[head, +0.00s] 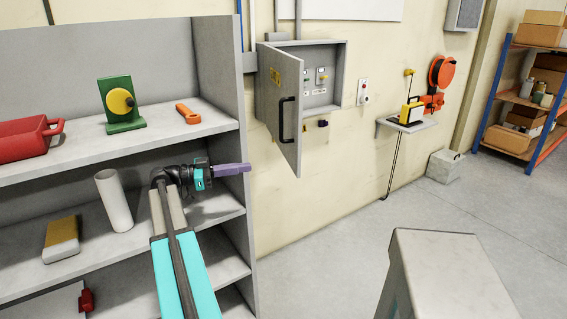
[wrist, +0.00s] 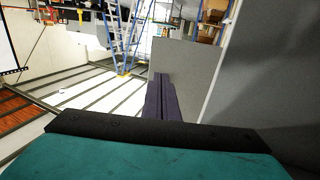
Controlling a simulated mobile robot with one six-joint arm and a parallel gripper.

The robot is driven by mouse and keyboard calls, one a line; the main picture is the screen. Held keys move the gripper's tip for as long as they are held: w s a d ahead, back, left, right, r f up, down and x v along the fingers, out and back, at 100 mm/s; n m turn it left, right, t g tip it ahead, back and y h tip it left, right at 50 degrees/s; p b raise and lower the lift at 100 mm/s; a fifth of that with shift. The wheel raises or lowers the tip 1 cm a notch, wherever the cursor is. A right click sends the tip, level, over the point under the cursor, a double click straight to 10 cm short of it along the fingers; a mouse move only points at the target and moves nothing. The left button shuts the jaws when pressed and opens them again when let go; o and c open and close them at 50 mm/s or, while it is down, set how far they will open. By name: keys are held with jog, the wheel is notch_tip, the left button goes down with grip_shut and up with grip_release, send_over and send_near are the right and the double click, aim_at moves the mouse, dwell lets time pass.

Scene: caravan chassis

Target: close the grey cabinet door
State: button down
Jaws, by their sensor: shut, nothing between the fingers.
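The grey cabinet (head: 321,80) is mounted on the cream wall in the head view. Its grey door (head: 277,105) stands wide open, swung out from the left side, with a black bar handle (head: 286,119) on its face and a yellow label near the top. Switches and small panels show inside the cabinet. My gripper (head: 248,168) is at the shelf's right edge, left of the door and lower, apart from it. Its purple fingers are closed together and empty. In the wrist view the shut fingers (wrist: 160,98) point away from the camera; I cannot make out the door there.
A grey shelf unit (head: 228,90) stands at the left, close around my arm, holding a white cylinder (head: 114,202), a red tray (head: 27,138) and other items. A wall ledge (head: 407,125) lies right of the cabinet.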

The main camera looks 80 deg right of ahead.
jog(key=shift+s+d, duration=0.1)
jog(key=shift+s, duration=0.05)
jog(key=p, duration=0.4)
send_near(295, 162)
jog(key=x, duration=0.5)
jog(key=shift+r, duration=0.25)
jog(key=shift+x, duration=0.75)
jog(key=shift+s+f, duration=0.1)
jog(key=shift+f, duration=0.1)
